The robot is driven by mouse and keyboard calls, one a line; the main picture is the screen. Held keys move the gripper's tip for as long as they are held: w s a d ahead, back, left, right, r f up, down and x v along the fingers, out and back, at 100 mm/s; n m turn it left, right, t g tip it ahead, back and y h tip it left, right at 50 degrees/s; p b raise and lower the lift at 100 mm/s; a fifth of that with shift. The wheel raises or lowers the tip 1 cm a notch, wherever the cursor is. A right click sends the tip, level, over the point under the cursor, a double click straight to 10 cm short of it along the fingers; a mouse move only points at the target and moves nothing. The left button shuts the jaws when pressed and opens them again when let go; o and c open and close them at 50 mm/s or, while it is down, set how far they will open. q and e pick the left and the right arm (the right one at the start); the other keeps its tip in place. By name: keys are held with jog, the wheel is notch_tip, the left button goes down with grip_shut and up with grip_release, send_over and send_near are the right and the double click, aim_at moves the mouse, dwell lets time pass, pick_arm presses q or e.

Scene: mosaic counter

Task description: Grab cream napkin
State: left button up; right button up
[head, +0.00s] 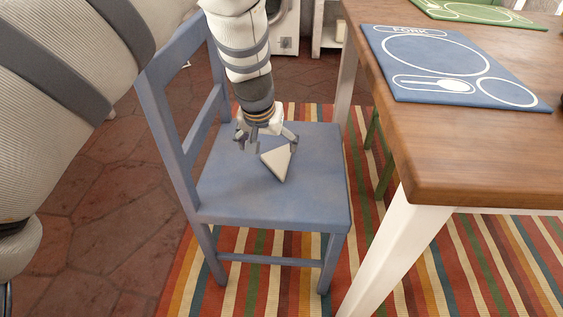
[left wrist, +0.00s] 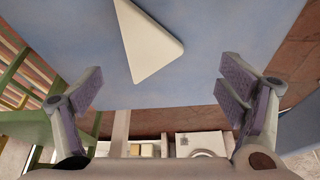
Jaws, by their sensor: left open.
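The cream napkin (head: 277,163) is a folded triangle lying on the seat of a blue chair (head: 240,200). In the left wrist view the napkin (left wrist: 147,43) lies flat on the blue seat, ahead of the fingers and near the top edge. My left gripper (head: 266,141) is above the seat, at the far side of the napkin, with its fingers spread. In the left wrist view the left gripper (left wrist: 163,92) is open, with nothing between its fingers. In the head view the gripper hides a small part of the seat. My right gripper is not in view.
A wooden table (head: 470,150) with white legs stands to the right, close to the chair. A blue placemat (head: 440,92) and a green placemat (head: 480,14) lie on it. The chair's backrest (head: 165,110) rises left of the seat. A striped rug (head: 260,270) lies below.

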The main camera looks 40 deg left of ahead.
aim_at(274, 158)
pick_arm(q)
jog(key=b+x, duration=0.1)
jog(key=x, duration=0.3)
jog(key=b+x, duration=0.1)
jog(key=x, duration=0.1)
jog(key=shift+w+d+f+b, duration=0.3)
jog(key=shift+r, duration=0.15)
jog(key=c, duration=1.1)
